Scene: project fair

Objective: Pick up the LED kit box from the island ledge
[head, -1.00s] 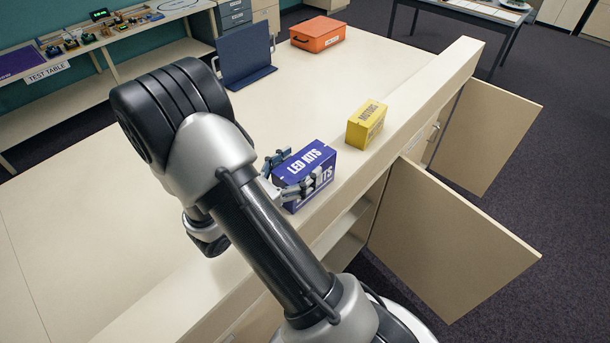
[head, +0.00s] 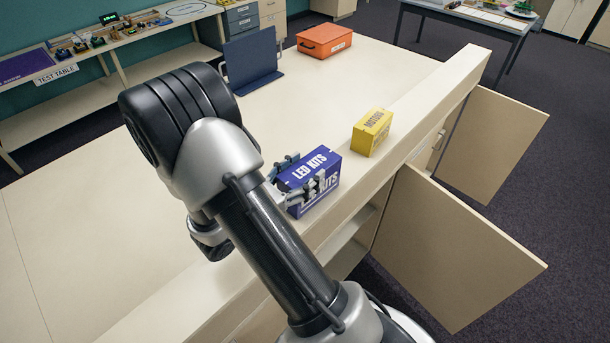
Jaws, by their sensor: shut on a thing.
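The LED kit box (head: 322,163) is blue-purple with white "LED KITS" lettering on its top and front. It stands upright on the island ledge (head: 429,103), in the middle of the head view. My gripper (head: 304,175) reaches it from the left and is shut on it, one finger at the far side and one across the front face. The fingers and wrist hide part of the box's left end. I see no clear gap between the box and the ledge.
A yellow motors box (head: 371,133) stands further along the ledge. Behind are a dark blue upright panel (head: 250,58) and an orange case (head: 324,40). Two cabinet doors (head: 445,250) hang open on the right. The island's left top is clear.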

